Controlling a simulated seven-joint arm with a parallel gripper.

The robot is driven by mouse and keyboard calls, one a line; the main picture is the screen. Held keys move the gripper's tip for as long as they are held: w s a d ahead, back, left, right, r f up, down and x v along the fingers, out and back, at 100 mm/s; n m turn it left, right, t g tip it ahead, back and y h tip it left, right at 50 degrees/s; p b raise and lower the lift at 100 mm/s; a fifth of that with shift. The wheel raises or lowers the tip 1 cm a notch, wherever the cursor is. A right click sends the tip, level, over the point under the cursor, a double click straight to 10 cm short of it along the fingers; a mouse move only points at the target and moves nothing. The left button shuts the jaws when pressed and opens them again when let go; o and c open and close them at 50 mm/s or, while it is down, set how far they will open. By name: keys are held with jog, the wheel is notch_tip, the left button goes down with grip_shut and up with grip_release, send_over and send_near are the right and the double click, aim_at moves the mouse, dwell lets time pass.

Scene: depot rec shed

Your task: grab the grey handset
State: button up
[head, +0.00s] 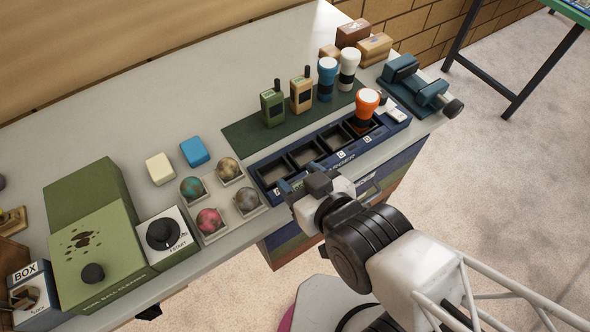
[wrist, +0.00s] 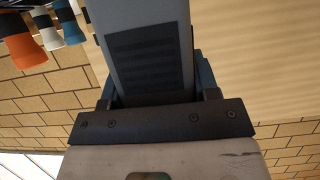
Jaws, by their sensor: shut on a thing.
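The grey handset (wrist: 146,55) fills the upper middle of the wrist view, a long grey body with a dark ribbed panel. My gripper (wrist: 155,88) is shut on it, with a blue finger on either side. In the head view my gripper (head: 301,181) is over the near left part of the dark blue charger rack (head: 325,153). I cannot clearly make out the handset there, and the gripper hides part of the rack.
An orange-topped torch (head: 366,107) stands in the rack's right slot. A green handset (head: 272,105), a tan handset (head: 301,92), a blue torch (head: 326,78) and a white torch (head: 348,68) stand behind on a green mat (head: 246,132). Balls in a tray (head: 248,201) lie left.

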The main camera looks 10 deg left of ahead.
jog(key=shift+s+d+r, duration=0.15)
jog(key=shift+s+d, duration=1.1)
jog(key=shift+s, duration=0.05)
jog(key=shift+s+d, duration=0.1)
jog(key=shift+s, duration=0.05)
